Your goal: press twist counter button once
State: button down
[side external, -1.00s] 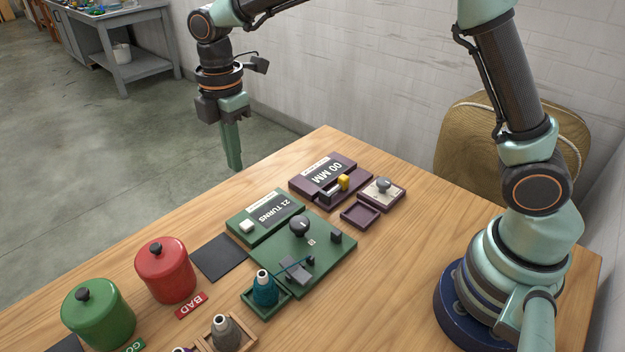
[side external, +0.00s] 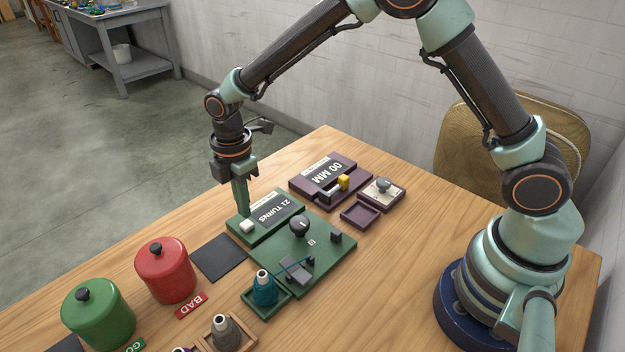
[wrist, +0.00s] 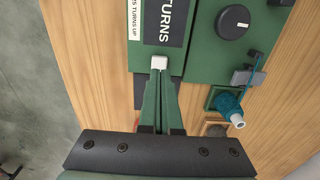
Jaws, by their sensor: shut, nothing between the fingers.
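The twist counter is a green box with a dark "21 TURNS" display (side external: 274,211), on the far side of a green board (side external: 318,262). The button also shows in the wrist view (wrist: 158,63), just beyond my fingertips. My gripper (side external: 244,214) is shut and empty, pointing down at the button. In the wrist view its green fingertips (wrist: 160,75) meet side by side at the button's near edge. I cannot tell whether they touch it.
A dark knob (side external: 299,225) stands up from the board. A teal skein cone (side external: 264,290) sits in a green tray in front. Red (side external: 166,272) and green (side external: 98,313) lidded jars stand left. A purple "00 MM" device (side external: 327,174) is behind right.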

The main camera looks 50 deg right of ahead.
aim_at(248, 224)
jog(key=shift+f, duration=1.25)
jog(key=shift+f, duration=0.1)
jog(key=shift+s+f, duration=0.1)
jog(key=shift+f, duration=0.95)
notch_tip(248, 224, up, 15)
jog(key=shift+w+a, duration=0.15)
jog(key=shift+w, duration=0.2)
